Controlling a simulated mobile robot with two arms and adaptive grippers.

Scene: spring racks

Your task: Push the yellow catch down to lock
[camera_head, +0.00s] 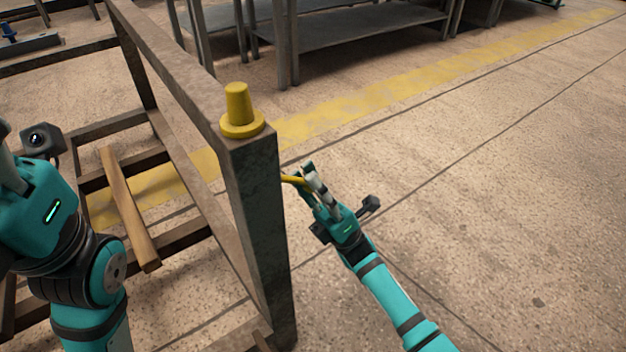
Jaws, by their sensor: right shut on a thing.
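The yellow catch (292,179) is a thin yellow bar sticking out from the right side of the rack's corner post (258,215), a little below its top. My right gripper (309,181) is at the catch, to the right of the post, and is shut on it. The catch's inner end is hidden behind the post. My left gripper (8,160) is at the left edge; its fingers are mostly cut off, so its opening cannot be told.
A yellow stepped peg (240,112) stands on top of the post. The brown rack frame (176,65) runs back from it, with a wooden bar (130,208) low inside. Grey shelving (345,28) stands behind. The floor (500,200) at the right is clear.

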